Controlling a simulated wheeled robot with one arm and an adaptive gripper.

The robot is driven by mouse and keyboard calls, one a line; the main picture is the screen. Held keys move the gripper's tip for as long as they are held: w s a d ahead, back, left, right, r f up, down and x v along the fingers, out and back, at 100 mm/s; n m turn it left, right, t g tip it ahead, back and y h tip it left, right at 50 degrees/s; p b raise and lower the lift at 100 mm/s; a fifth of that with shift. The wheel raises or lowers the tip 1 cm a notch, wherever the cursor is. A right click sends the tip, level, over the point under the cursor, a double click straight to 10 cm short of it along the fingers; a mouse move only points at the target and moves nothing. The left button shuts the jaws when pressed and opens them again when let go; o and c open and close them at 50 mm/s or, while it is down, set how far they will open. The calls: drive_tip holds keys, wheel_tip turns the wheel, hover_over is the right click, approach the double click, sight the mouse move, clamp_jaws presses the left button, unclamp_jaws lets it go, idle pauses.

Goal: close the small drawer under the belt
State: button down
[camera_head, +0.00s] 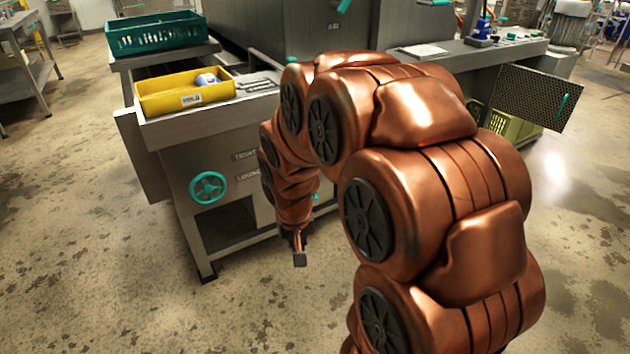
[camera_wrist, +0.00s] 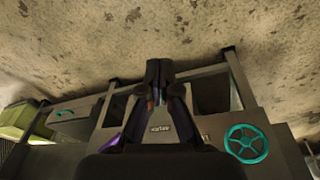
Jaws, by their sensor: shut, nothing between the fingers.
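My gripper (camera_head: 300,258) points down in front of the grey machine, its fingers together and empty. In the wrist view, the gripper (camera_wrist: 158,72) is shut in the middle, and the machine front appears upside down. A grey front with a teal handle (camera_wrist: 66,112) shows left of the fingers there; it may be the small drawer, but I cannot tell how far it stands out. A small pale label (camera_wrist: 160,128) shows between the fingers. In the head view my arm hides most of this part of the machine.
A teal handwheel (camera_head: 208,187) is on the machine's front. A yellow bin (camera_head: 186,94) and a green crate (camera_head: 156,34) sit on top at left. A perforated panel (camera_head: 530,97) sticks out at right, near a yellow-green crate (camera_head: 518,128). Floor in front is clear.

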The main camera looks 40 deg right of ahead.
drive_tip(key=w+d+f+m+t+h, duration=0.1)
drive_tip(key=w+d+f+m+t, duration=0.25)
drive_tip(key=w+d, duration=0.65)
drive_tip(key=w+d+f+m+t, duration=0.25)
drive_tip(key=w+d+f, duration=0.35)
drive_tip(key=w, duration=0.6)
drive_tip(key=w+d+f+m+t+b, duration=0.1)
drive_tip(key=w+d+f+m+t, duration=0.3)
drive_tip(key=d, duration=0.5)
drive_tip(key=s+d+f+m+t, duration=0.2)
drive_tip(key=d+f+m+t, duration=0.2)
drive_tip(key=d+f+t, duration=0.25)
drive_tip(key=shift+y, duration=0.4)
drive_tip(key=w+b, duration=0.1)
drive_tip(key=w, duration=0.3)
drive_tip(key=w+b, duration=0.2)
drive_tip(key=w, duration=0.3)
drive_tip(key=w+d+b, duration=0.1)
drive_tip(key=w+b, duration=0.1)
drive_tip(key=w, duration=0.2)
drive_tip(key=shift+w+r, duration=0.25)
drive_tip(key=shift+w, duration=0.1)
drive_tip(key=shift+w+a, duration=0.1)
